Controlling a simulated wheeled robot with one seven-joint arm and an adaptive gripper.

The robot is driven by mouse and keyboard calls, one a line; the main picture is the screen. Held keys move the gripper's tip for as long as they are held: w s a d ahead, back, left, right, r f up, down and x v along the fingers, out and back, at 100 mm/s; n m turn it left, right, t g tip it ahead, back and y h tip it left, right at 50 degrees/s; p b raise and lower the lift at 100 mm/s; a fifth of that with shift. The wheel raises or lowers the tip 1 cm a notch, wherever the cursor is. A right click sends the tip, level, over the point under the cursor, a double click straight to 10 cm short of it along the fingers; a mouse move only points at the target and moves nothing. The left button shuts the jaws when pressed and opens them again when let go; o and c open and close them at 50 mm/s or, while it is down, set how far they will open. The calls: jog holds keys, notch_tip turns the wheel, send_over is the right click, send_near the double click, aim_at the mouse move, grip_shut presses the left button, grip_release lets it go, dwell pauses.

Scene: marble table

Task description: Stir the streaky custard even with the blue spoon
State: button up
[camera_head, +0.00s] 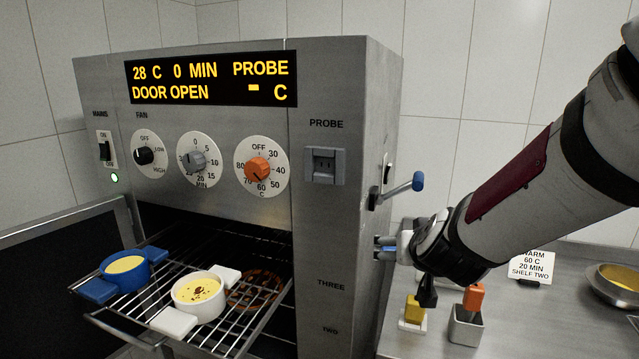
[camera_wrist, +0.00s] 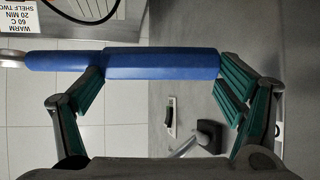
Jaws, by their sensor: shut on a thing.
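A white dish with white handles (camera_head: 171,320) sits on the pulled-out oven rack; its yellow custard (camera_head: 196,290) has dark brown marks on top. My gripper (camera_head: 384,248) is beside the oven's right side, to the right of the dish and apart from it. It is shut on the blue spoon, whose blue handle (camera_wrist: 160,64) spans between the fingers in the wrist view, with a metal part (camera_wrist: 10,58) at the left edge. In the head view only a small blue bit (camera_head: 386,254) shows between the fingers. The spoon's bowl is not visible.
A blue dish (camera_head: 107,289) of plain yellow custard stands left on the rack (camera_head: 250,325). A blue-knobbed lever (camera_head: 418,181) juts from the oven's side above my gripper. A metal pot (camera_head: 467,326), a sign (camera_head: 531,264) and a bowl (camera_head: 612,287) stand on the counter.

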jog(key=w+d+f+m+h, duration=0.1)
jog(key=w+f+m+h, duration=0.1)
jog(key=w+f, duration=0.2)
notch_tip(320, 180, down, 3)
jog(key=shift+d+r, duration=0.1)
jog(key=shift+d, duration=0.2)
jog(key=shift+w, duration=0.15)
jog(key=shift+d, duration=0.1)
